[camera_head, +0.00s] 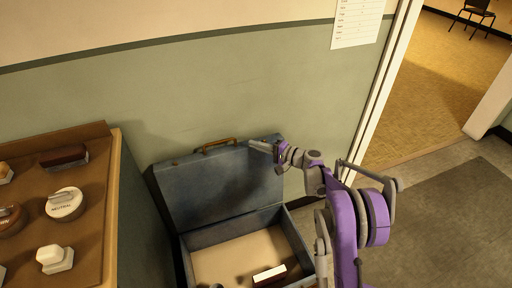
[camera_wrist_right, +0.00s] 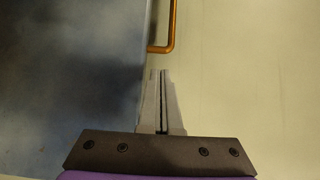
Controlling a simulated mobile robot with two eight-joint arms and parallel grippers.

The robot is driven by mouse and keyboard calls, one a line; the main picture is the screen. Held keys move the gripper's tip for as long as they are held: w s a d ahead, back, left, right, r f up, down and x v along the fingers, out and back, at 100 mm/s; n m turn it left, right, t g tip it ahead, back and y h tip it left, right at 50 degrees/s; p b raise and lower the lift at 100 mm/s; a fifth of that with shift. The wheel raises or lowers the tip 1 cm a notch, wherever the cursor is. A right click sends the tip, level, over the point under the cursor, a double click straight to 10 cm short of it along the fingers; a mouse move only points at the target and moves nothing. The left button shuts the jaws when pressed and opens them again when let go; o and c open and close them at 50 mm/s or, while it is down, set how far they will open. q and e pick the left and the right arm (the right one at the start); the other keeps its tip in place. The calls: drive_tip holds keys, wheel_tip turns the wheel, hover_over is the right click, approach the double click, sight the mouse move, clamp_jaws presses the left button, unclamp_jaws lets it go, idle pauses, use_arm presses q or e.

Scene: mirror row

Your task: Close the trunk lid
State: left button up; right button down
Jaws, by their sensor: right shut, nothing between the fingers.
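A blue-grey trunk stands on the floor against the green wall with its lid (camera_head: 222,188) raised and leaning back. A tan handle (camera_head: 216,144) sits on the lid's top edge. The trunk's open box (camera_head: 296,240) shows a pale bottom. My right gripper (camera_head: 262,147) is at the lid's upper right corner. It is shut and empty. In the right wrist view, the fingertips (camera_wrist_right: 161,74) are by the lid's edge, with the lid (camera_wrist_right: 75,70) on the left and the handle (camera_wrist_right: 166,46) just beyond. I cannot tell whether they touch the lid. My left gripper is not in view.
A dark item with a white strip (camera_head: 269,275) lies in the box. A brown-topped cabinet (camera_head: 95,141) with several knobs or stamps stands at the left, close to the trunk. A doorway with open floor (camera_head: 430,90) lies at the right.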

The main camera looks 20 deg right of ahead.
sight(241, 145)
drive_tip(key=b+x, duration=0.1)
drive_tip(key=x, duration=0.5)
drive_tip(key=shift+w+a, duration=0.25)
drive_tip(key=shift+w, duration=0.1)
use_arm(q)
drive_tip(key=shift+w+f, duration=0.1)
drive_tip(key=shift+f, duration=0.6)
